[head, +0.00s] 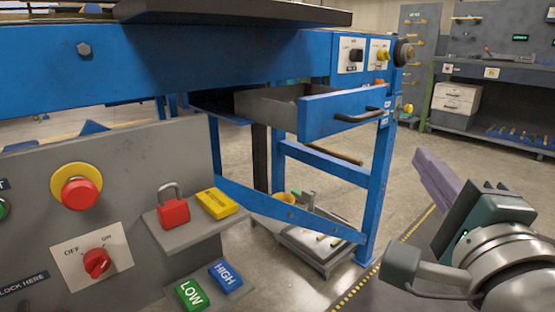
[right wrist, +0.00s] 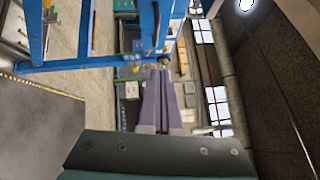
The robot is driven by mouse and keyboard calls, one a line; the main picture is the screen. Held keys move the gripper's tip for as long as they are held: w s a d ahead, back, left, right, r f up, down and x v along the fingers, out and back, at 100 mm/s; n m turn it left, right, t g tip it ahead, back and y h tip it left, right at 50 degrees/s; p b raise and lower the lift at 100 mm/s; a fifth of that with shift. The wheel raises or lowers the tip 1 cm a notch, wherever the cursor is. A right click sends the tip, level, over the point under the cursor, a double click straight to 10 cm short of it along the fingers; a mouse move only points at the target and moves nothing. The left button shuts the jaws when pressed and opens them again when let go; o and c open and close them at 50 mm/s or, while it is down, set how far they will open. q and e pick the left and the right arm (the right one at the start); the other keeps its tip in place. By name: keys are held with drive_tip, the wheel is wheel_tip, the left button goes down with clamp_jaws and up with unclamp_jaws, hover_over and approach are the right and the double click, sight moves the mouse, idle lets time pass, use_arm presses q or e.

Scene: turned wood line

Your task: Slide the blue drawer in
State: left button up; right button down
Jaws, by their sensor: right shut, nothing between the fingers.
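The blue drawer (head: 318,116) hangs pulled out under the blue workbench (head: 200,62) in the head view. Its grey inside shows behind the blue front, and a black bar handle (head: 360,116) is on that front. My right gripper (head: 424,160) is shut and empty, to the right of the drawer front and lower in the picture, apart from it. Its purple fingers lie together and also show in the right wrist view (right wrist: 163,76), pointing towards blue framework. My left gripper is not in view.
A grey control panel (head: 130,150) with buttons, a switch and a shelf holding a red padlock (head: 173,212) stands at the near left. A grey cart (head: 318,245) stands under the bench. Open floor lies right of the bench leg (head: 379,185), before the back workbench (head: 500,75).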

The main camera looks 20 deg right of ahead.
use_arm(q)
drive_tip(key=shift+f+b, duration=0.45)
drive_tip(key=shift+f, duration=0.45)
use_arm(e)
drive_tip(key=shift+m, duration=0.3)
drive_tip(key=shift+w+a+f+x, duration=0.2)
drive_tip(key=shift+a+x, duration=0.1)
drive_tip(key=shift+x, duration=1.85)
drive_tip(key=shift+w+a+f+x, duration=0.15)
drive_tip(key=shift+a+x, duration=0.2)
drive_tip(key=shift+x, duration=1.8)
drive_tip(key=shift+w+a+f+x, duration=0.1)
drive_tip(key=shift+a+f+x, duration=0.15)
drive_tip(key=shift+x, duration=1.9)
drive_tip(key=shift+r, duration=0.1)
drive_tip(key=shift+w+a, duration=0.1)
drive_tip(key=shift+w, duration=0.05)
